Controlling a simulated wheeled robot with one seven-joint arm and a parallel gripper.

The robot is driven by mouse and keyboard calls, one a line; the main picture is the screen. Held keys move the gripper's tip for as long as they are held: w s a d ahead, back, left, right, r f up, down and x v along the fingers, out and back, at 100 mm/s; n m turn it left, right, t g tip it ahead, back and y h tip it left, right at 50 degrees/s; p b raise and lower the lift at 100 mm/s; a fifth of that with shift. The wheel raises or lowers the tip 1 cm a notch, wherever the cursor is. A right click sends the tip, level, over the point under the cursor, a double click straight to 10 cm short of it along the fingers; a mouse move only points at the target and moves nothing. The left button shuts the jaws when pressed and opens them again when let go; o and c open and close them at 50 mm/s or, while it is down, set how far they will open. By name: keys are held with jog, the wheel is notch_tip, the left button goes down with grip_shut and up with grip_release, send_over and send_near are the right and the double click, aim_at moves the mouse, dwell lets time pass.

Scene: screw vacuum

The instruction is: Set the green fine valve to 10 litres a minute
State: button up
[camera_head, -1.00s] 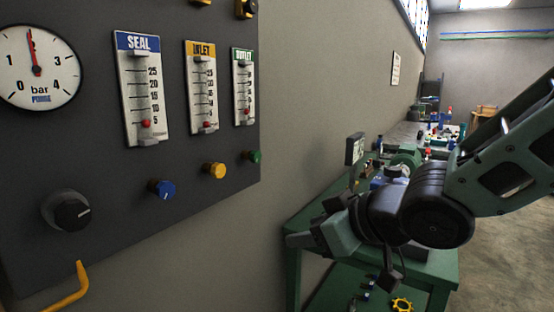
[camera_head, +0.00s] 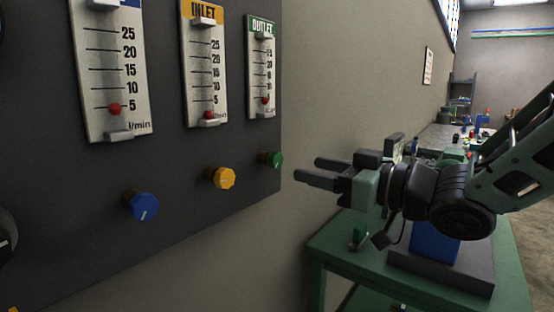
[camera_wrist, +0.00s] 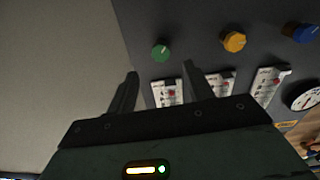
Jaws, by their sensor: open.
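The green valve knob (camera_head: 271,159) sits at the right edge of the dark panel, below the OUTLET flow meter (camera_head: 261,70). The red float of that meter rests near the 5 mark. My gripper (camera_head: 305,174) is open and empty, to the right of the green knob and apart from it, with its fingers pointing left toward the panel. In the wrist view the green knob (camera_wrist: 161,50) lies ahead of the gap between the two fingers (camera_wrist: 160,80). Its pointer line is too small to read surely.
The yellow knob (camera_head: 220,178) and the blue knob (camera_head: 142,206) are left of the green one on the panel (camera_head: 60,220). The INLET meter (camera_head: 205,75) hangs above. A green table (camera_head: 345,255) stands at the lower right. Bare wall lies right of the panel.

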aim_at(278, 162)
jog(key=x, duration=0.9)
jog(key=shift+w+a+p, duration=0.1)
jog(key=shift+a+p, duration=0.1)
jog(key=shift+p, duration=0.15)
jog(key=shift+c, duration=0.3)
jog(key=c, duration=0.9)
